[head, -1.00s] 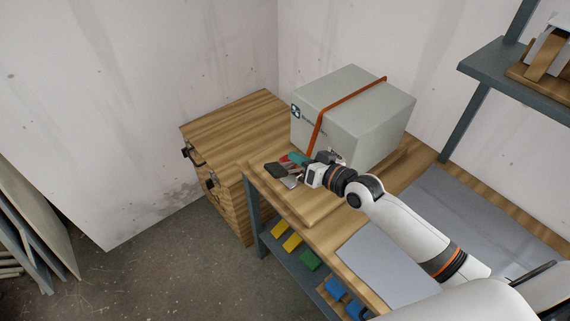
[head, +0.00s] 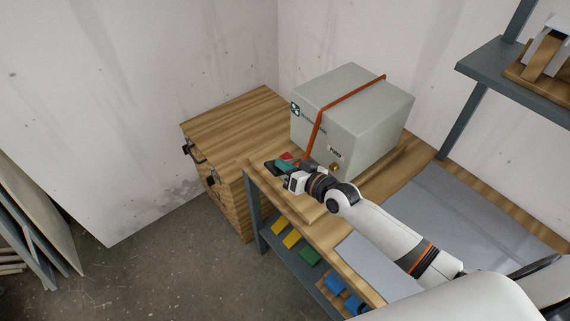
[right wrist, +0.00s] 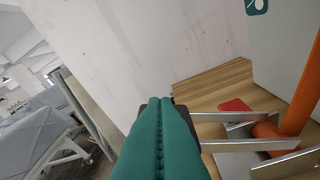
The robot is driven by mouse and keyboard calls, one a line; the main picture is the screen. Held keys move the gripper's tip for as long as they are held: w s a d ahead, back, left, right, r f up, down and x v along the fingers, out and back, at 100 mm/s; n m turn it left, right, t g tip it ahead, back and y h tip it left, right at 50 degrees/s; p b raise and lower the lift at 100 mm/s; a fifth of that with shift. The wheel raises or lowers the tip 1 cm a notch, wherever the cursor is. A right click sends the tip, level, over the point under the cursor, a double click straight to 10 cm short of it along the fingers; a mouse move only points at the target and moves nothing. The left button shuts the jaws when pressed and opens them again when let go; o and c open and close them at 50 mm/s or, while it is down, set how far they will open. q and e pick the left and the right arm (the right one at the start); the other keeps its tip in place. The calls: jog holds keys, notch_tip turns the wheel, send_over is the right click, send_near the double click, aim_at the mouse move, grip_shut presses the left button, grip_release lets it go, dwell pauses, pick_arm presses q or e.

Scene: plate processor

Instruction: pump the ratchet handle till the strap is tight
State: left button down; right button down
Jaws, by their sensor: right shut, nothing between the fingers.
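A pale grey box (head: 375,115) stands on the wooden bench, with an orange strap (head: 320,125) over its top and down its front. The strap also shows at the right of the right wrist view (right wrist: 303,85). Metal bars of the ratchet (right wrist: 250,144) show beside a small red piece (right wrist: 236,105). My right gripper (head: 284,165) is at the bench's left end, in front of the box. Its teal fingers (right wrist: 160,120) are pressed together and empty. A dark part, seemingly the ratchet handle (head: 271,168), lies close to the fingertips; contact is unclear. My left gripper is not in view.
A wooden cabinet (head: 235,120) stands left of the bench. Grey mats (head: 480,218) lie on the bench. Yellow, green and blue blocks (head: 309,257) are on the shelf below. A shelf unit (head: 490,65) rises at the right.

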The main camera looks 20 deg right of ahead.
aim_at(279, 175)
jog(key=shift+s+a+f, duration=0.1)
jog(key=shift+a+f, duration=0.1)
jog(key=shift+f, duration=0.05)
jog(key=shift+n, duration=0.3)
jog(key=shift+s+a+f+n+h+p, duration=0.15)
jog(key=shift+a+f+n+h+p, duration=0.15)
jog(key=shift+a+f+n+p, duration=0.15)
jog(key=shift+s+a+f+n, duration=0.1)
jog(key=shift+a+f+n, duration=0.1)
jog(key=shift+f+n, duration=0.35)
jog(key=shift+s+a+f+n+h, duration=0.1)
jog(key=shift+a+f+n+h, duration=0.15)
jog(key=shift+f, duration=0.45)
jog(key=shift+s+a+f+n+h, duration=0.1)
jog(key=shift+a+f+n+h, duration=0.1)
jog(key=shift+f, duration=0.5)
